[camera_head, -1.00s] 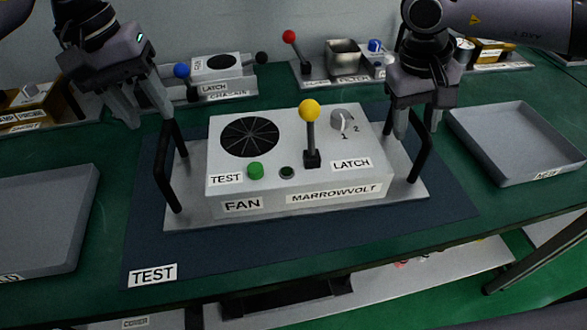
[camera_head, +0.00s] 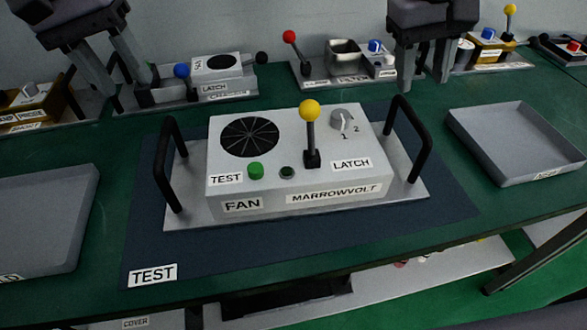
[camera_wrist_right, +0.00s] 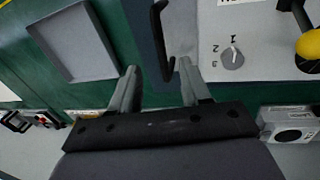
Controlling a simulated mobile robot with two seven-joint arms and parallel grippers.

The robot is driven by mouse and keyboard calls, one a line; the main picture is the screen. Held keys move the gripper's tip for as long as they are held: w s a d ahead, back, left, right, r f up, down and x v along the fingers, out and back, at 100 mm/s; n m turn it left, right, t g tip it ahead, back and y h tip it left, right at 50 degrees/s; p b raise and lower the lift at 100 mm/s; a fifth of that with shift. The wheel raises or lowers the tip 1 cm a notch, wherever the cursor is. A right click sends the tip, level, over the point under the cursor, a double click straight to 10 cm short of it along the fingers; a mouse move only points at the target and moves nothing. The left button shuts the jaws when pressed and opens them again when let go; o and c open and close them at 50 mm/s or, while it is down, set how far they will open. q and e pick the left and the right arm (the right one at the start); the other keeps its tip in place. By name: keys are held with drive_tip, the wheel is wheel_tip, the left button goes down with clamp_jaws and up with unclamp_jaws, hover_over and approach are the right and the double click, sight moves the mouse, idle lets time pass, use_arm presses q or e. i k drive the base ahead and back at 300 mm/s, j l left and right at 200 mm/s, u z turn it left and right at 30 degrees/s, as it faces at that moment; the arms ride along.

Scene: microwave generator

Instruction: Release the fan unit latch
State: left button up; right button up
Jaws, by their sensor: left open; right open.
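The grey fan unit (camera_head: 240,185) sits on the blue TEST mat (camera_head: 330,252) with a black fan grille, a green button (camera_head: 255,169) and a numbered knob (camera_head: 341,121). Its latch lever (camera_head: 310,135) stands upright with a yellow ball on top, beside the LATCH label. Black handles (camera_head: 165,170) and (camera_head: 421,150) rise at its left and right ends. My left gripper (camera_head: 140,85) is open and empty, above and behind the unit's left end. My right gripper (camera_head: 424,78) is open and empty behind the right handle; it also shows in the right wrist view (camera_wrist_right: 160,85).
Grey trays stand left (camera_head: 45,215) and right (camera_head: 515,140) of the mat. Along the back are a smaller fan unit with a blue-knobbed lever (camera_head: 216,68), a red-knobbed lever (camera_head: 290,38) and other modules. Green table in front of the mat is clear.

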sight(309, 110)
drive_tip(key=k, duration=1.5)
